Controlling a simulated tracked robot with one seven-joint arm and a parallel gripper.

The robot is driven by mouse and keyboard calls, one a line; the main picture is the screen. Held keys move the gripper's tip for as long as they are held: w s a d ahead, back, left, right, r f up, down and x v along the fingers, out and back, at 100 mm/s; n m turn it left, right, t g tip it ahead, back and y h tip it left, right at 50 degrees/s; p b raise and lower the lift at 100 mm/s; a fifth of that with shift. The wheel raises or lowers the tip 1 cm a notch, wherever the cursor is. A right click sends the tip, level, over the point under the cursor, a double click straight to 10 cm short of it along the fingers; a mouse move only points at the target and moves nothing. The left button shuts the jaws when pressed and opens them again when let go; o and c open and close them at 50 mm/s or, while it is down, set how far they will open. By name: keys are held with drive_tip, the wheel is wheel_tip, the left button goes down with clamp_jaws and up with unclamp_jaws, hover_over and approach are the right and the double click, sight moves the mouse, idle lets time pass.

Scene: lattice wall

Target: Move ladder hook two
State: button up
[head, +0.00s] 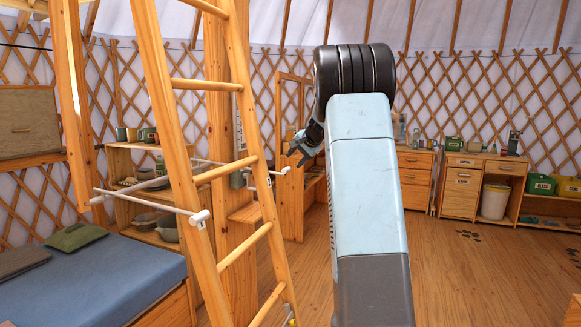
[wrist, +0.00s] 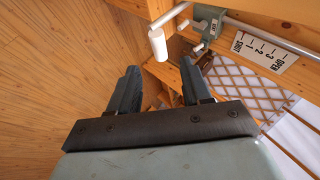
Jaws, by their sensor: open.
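Two white rods with rounded knobs cross the wooden ladder (head: 174,130). The nearer rod ends in a knob (head: 199,216) with a small dark mark under it. The farther rod ends in a knob (head: 285,170) beside the wooden post; I cannot read which is hook two. My gripper (head: 300,146) is open and empty, a little above and right of the farther knob. In the wrist view, my gripper's fingers (wrist: 158,82) stand apart, with a white knob (wrist: 157,45) just beyond them, not between them.
A plate marked OPEN, 1, 2, 3, SHUT (wrist: 264,50) is near the knob, beside a grey-green fitting (wrist: 207,22). A blue-covered bed (head: 95,285) is at lower left. Shelves (head: 145,205) stand behind the ladder.

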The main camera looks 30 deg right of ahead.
drive_tip(key=shift+v, duration=2.3)
